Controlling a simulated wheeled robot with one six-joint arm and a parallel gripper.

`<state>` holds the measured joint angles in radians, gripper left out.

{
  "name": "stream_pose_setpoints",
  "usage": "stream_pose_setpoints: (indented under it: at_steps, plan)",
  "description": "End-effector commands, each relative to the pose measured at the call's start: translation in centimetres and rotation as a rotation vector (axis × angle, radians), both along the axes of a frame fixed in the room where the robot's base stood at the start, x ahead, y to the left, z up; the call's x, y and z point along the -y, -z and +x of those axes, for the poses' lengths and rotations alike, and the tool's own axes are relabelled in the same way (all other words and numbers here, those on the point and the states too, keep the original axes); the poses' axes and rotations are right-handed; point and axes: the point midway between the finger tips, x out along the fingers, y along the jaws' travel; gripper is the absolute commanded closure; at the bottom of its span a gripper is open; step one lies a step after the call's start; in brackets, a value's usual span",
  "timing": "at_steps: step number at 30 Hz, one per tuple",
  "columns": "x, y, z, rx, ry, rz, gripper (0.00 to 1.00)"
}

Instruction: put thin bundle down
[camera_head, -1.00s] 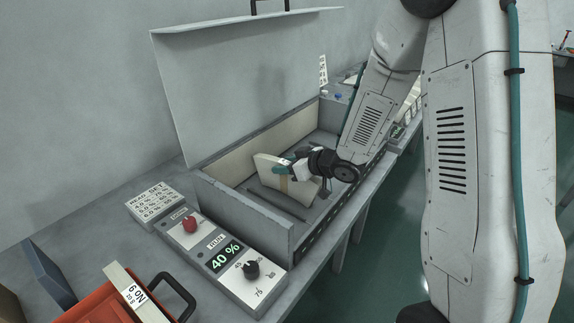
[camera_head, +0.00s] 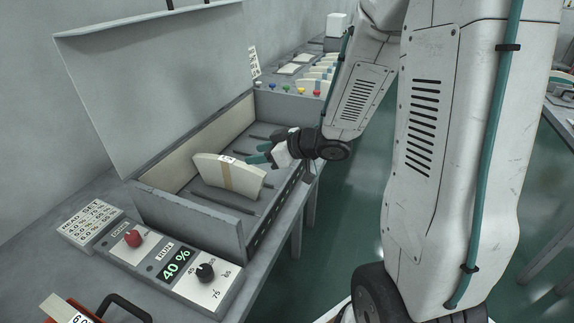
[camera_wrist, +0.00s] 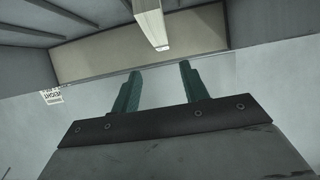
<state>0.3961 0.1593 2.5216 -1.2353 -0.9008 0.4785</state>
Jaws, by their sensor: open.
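The thin bundle (camera_head: 207,172) is a cream, slightly curved stack with a tan band around its middle. It stands on edge inside the open grey box (camera_head: 190,222), on the slatted floor. My gripper (camera_head: 258,153), with teal fingers, is just right of the bundle's upper edge. The fingers are apart and empty. In the wrist view the gripper (camera_wrist: 160,67) shows two spread fingers with nothing between them. A pale end piece, likely the bundle (camera_wrist: 150,22), shows beyond the fingertips, apart from them.
The box's lid (camera_head: 160,90) stands open behind. A control panel (camera_head: 165,260) reading 40 % with red and black knobs is in front. A red crate (camera_head: 88,318) is at the bottom left. Coloured buttons (camera_head: 288,88) and pale stacks lie farther along the bench.

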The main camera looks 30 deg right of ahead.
Motion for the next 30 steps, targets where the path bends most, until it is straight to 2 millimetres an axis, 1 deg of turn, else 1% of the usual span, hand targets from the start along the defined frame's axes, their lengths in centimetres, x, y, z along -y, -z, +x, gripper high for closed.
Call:
stream_pose_setpoints:
  at_steps: [2, 4, 7, 8, 11, 12, 14, 15, 17, 18, 20, 21, 23, 24, 27, 30]
  plan:
    - [0.5, -0.6, 0.3, 0.003, 0.034, -0.042, 0.56]
    - [1.4, -1.5, 0.7, -0.002, 0.098, -0.111, 0.56]
    - [3.3, -3.4, 0.8, -0.027, 0.235, -0.230, 0.56]
    - [3.9, -4.1, 0.5, -0.042, 0.280, -0.264, 0.56]
    - [5.7, -6.2, -1.1, -0.109, 0.429, -0.354, 0.56]
    - [6.2, -7.0, -2.2, -0.145, 0.484, -0.379, 0.56]
    - [6.6, -7.9, -4.0, -0.209, 0.552, -0.405, 0.56]
    - [6.8, -8.6, -5.4, -0.251, 0.598, -0.418, 0.56]
    - [6.6, -9.3, -7.8, -0.329, 0.652, -0.423, 0.56]
    - [6.3, -9.7, -9.6, -0.387, 0.679, -0.419, 0.56]
    - [5.4, -10.1, -12.4, -0.477, 0.701, -0.405, 0.56]
    - [4.6, -10.4, -14.3, -0.540, 0.707, -0.393, 0.56]
    - [3.2, -10.7, -17.2, -0.633, 0.699, -0.371, 0.56]
    - [2.2, -10.9, -19.1, -0.693, 0.686, -0.356, 0.56]
    - [-0.2, -11.3, -23.2, -0.821, 0.633, -0.321, 0.56]
    - [-1.9, -11.6, -26.0, -0.908, 0.579, -0.298, 0.56]
